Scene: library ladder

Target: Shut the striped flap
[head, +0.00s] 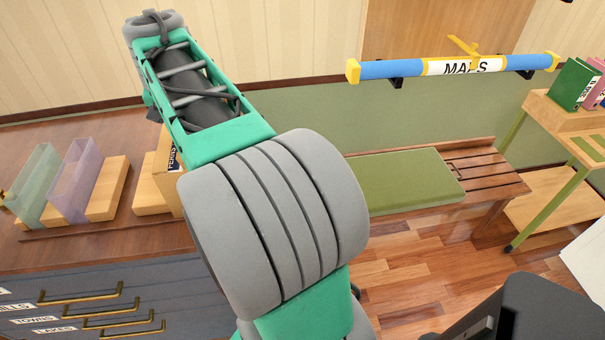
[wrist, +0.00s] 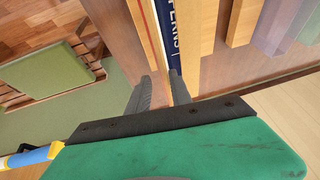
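I cannot make out a striped flap in either view. My gripper (wrist: 160,84) shows in the wrist view with its two dark fingers apart and nothing clearly between them. The fingertips point toward a navy spine with white lettering (wrist: 173,35) and a pale edge with a thin red line beside it. Whether they touch it I cannot tell. In the head view my arm covers the middle and upper left, and my gripper is not visible there.
A wooden counter (head: 60,252) at left holds clear holders (head: 72,180) and wooden blocks (head: 108,188) above grey drawers (head: 75,300). A blue and yellow "MAPS" tube (head: 400,69) hangs on the wall above a green-cushioned bench (head: 410,180). A shelf cart (head: 545,200) stands at right.

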